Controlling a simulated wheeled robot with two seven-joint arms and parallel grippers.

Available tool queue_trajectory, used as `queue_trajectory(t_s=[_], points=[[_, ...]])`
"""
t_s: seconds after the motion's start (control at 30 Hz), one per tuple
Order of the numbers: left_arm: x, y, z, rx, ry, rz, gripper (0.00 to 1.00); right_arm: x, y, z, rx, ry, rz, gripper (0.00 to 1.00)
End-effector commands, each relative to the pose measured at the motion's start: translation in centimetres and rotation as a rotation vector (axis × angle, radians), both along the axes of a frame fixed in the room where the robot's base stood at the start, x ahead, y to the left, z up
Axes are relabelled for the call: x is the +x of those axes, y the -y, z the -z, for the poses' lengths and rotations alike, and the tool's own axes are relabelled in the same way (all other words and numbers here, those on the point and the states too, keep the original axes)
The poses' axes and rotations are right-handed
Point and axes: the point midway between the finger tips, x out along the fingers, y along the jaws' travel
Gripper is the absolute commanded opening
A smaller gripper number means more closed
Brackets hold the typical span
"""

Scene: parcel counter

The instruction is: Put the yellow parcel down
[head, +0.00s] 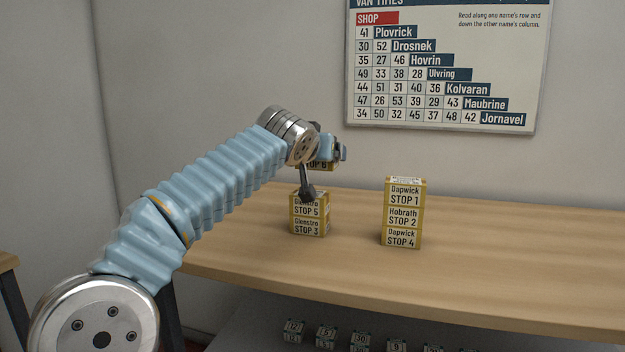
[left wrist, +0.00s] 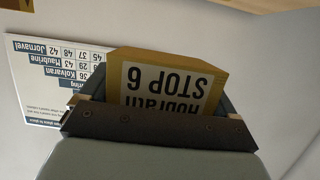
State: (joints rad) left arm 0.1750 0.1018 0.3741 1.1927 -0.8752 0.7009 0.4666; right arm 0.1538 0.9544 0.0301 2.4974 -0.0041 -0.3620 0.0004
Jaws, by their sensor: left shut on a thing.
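My left gripper (head: 326,152) is shut on a yellow parcel (head: 321,167) and holds it in the air above the counter. In the left wrist view the parcel (left wrist: 168,78) sits between the fingers, its label upside down and reading Hobrath STOP 6. In the head view most of the parcel is hidden behind my wrist. Below it stands a stack of two yellow parcels, STOP 5 (head: 310,209) on STOP 3 (head: 310,229). The held parcel appears apart from this stack; its depth relative to it is unclear. My right gripper is not in view.
A stack of three parcels, STOP 1 (head: 404,193), STOP 2 (head: 403,216) and STOP 4 (head: 402,238), stands to the right. The wooden counter (head: 530,250) is clear further right. A van times board (head: 540,70) hangs behind. Several small labelled blocks (head: 360,340) lie below the counter.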

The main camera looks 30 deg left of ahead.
Motion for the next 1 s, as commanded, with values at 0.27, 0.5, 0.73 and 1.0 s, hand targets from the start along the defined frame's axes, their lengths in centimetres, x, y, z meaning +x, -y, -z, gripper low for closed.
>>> queue_trajectory(t_s=[0.27,0.5,0.73,1.0], points=[[1.1,-2.0,2.8,-0.001,0.0,-0.001,0.54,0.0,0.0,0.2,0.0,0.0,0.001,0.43],[1.3,-2.4,5.9,0.001,0.001,0.002,0.54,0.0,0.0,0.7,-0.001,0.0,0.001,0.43],[1.3,-2.4,6.0,-0.001,0.001,0.002,0.54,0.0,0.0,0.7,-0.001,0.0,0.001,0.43],[1.3,-2.4,6.3,-0.002,0.0,0.002,1.0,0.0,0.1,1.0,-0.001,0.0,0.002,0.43]])
